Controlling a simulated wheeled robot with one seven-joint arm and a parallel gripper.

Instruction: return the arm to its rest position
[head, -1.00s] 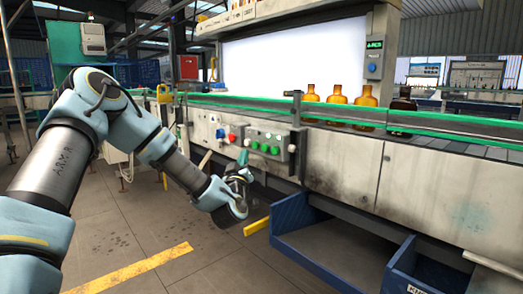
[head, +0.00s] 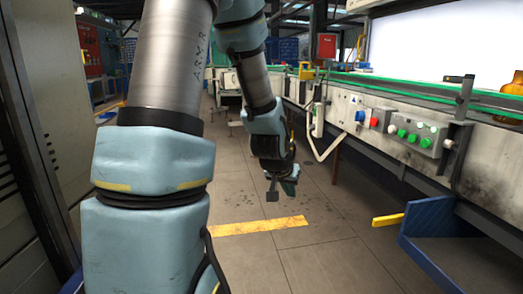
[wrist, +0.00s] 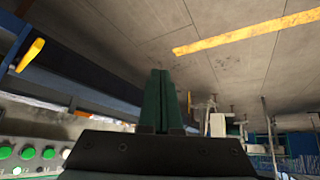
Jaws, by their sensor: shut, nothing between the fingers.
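My arm reaches forward and down over the aisle floor in the head view. My gripper (head: 281,190) hangs at its end, above the floor and to the left of the conveyor machine. In the wrist view, my gripper (wrist: 161,75) shows its two green fingers pressed together with nothing between them. It touches nothing that I can see.
The conveyor machine (head: 360,155) with a button box (head: 415,138) runs along the right. Amber bottles (head: 512,88) show at the right edge. A grey cabinet (head: 25,150) stands at left. The floor (head: 330,240) between is clear.

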